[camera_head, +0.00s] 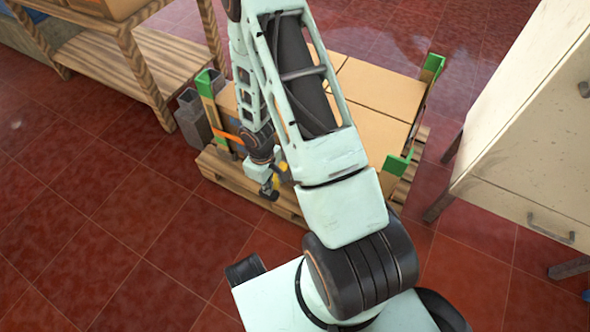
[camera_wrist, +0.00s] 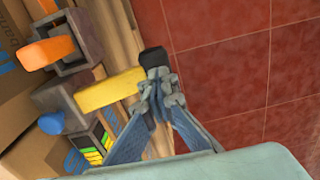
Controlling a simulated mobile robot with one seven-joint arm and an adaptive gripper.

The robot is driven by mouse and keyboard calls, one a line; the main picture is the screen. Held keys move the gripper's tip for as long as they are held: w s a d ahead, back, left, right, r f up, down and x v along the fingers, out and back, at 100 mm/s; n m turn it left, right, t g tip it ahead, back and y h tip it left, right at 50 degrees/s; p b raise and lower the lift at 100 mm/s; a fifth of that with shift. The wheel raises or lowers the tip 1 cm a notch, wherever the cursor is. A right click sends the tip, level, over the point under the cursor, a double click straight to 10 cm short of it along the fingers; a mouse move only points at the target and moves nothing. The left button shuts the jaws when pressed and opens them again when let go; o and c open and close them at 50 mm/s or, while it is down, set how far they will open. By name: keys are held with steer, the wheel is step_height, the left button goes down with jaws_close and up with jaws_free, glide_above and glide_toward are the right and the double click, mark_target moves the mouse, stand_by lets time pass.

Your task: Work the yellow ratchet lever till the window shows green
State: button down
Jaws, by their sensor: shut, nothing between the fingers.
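The yellow lever (camera_wrist: 108,91) sticks out to the right from a grey ratchet body (camera_wrist: 60,98) in the wrist view. It ends in a black tip (camera_wrist: 153,61). My gripper (camera_wrist: 160,82) is shut with nothing between its fingers. Its fingertips are right beside the lever's outer end, just below the black tip; I cannot tell whether they touch it. A dark window (camera_wrist: 93,148) with yellow-green bars shows below the ratchet body, partly cut off by my gripper. In the head view, my gripper (camera_head: 269,189) is low at the pallet's front, beside a bit of the yellow lever (camera_head: 283,167).
An orange strap (camera_wrist: 48,53) runs into a grey buckle, and a blue knob (camera_wrist: 51,123) sits near the window. Cardboard boxes (camera_head: 372,88) with green corner guards stand on a wooden pallet (camera_head: 226,168). A cream cabinet (camera_head: 530,125) stands right. Red floor in front is clear.

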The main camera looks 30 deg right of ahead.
steer(key=shift+s+a+r+p, duration=0.15)
steer(key=shift+r, duration=0.25)
steer(key=shift+s+a+r+p, duration=0.1)
steer(key=shift+r+p, duration=0.05)
steer(key=shift+r, duration=0.2)
steer(key=shift+r+p, duration=0.55)
steer(key=shift+r, duration=0.15)
steer(key=c, duration=2.6)
jaws_free()
steer(key=shift+c, duration=0.2)
steer(key=o, duration=1.5)
step_height(320, 180, up, 9)
steer(key=p, duration=0.7)
